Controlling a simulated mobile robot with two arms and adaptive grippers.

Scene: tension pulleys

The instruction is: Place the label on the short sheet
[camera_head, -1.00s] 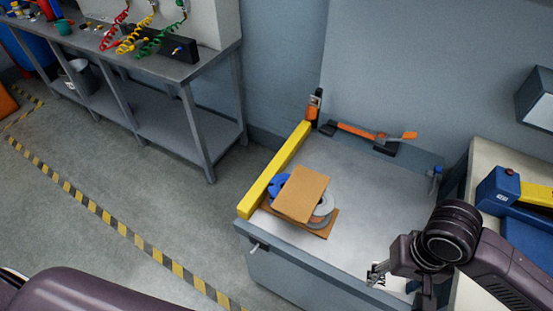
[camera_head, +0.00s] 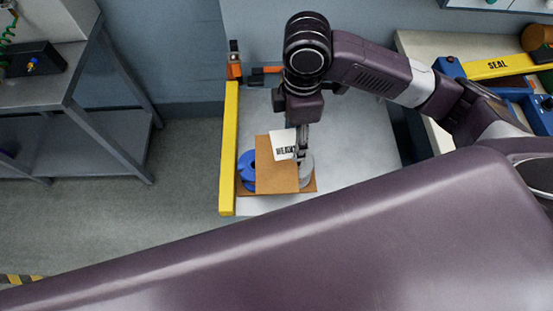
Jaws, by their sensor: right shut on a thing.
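A white label (camera_head: 283,145) with dark lettering is held in my right gripper (camera_head: 301,150), whose fingers are shut on its right edge. The label is over the upper part of a brown sheet (camera_head: 277,178); whether it touches the sheet I cannot tell. This brown sheet lies on top of a blue roll (camera_head: 246,168) and a grey roll (camera_head: 306,170), with another brown sheet (camera_head: 309,188) underneath. My left gripper does not show; a large purple arm link of mine crosses the bottom of the view.
A yellow bar (camera_head: 229,150) runs along the left edge of the grey table (camera_head: 355,150). An orange and black tool (camera_head: 235,66) stands behind it. A bench with a blue and yellow "SEAL" device (camera_head: 498,67) is at right. A metal workbench (camera_head: 75,90) is at left.

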